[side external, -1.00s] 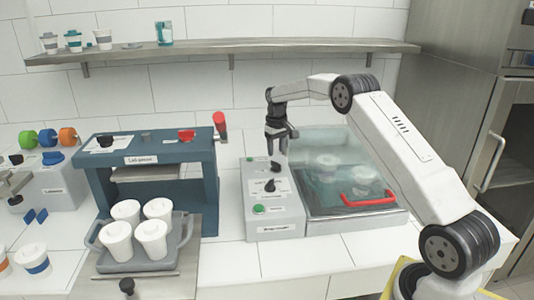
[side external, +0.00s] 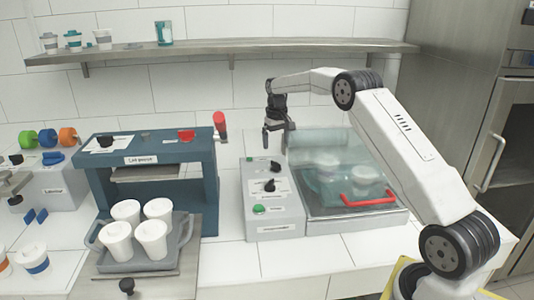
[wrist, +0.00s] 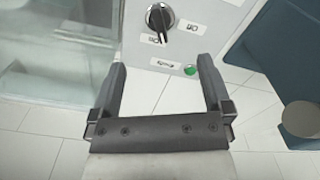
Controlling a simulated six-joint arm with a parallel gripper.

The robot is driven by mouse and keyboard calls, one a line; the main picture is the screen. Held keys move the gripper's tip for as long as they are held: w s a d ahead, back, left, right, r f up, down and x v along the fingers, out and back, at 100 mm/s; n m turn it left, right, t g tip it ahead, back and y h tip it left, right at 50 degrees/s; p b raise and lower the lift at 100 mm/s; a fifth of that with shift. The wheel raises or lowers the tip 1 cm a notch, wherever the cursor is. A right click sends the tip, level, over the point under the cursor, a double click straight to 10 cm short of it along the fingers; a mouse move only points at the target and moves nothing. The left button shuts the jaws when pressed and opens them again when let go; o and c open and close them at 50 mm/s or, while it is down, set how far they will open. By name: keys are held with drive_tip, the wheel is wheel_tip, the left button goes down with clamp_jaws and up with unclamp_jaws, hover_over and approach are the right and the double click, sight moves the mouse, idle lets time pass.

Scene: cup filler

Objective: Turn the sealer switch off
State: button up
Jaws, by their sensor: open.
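The grey control box (side external: 275,222) has two black knobs on its top, a far knob (side external: 275,166) and a nearer knob (side external: 270,185), plus a green button (side external: 259,209). The labels are too small to tell which is the sealer switch. In the wrist view a black rotary knob (wrist: 161,18) stands ahead of the jaws between two white labels, its white mark towards the lower label. A green light or button (wrist: 190,70) shows nearer. My gripper (side external: 275,130) hangs above the far end of the box, apart from the knobs. Its jaws (wrist: 162,75) are open and empty.
A glass-lidded chamber (side external: 340,165) with a red handle (side external: 368,199) adjoins the box on the right. A blue press (side external: 150,205) stands left, with a grey tray (side external: 135,266) of several white cups before it. A shelf (side external: 210,54) runs behind. Countertop in front is clear.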

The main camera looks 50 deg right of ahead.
sight(276, 165)
drive_tip(key=m, duration=1.2)
drive_tip(key=shift+m, duration=0.4)
drive_tip(key=m, duration=0.3)
drive_tip(key=shift+m, duration=0.4)
drive_tip(key=shift+f, duration=0.1)
drive_tip(key=shift+f, duration=3.85)
drive_tip(key=c, duration=1.2)
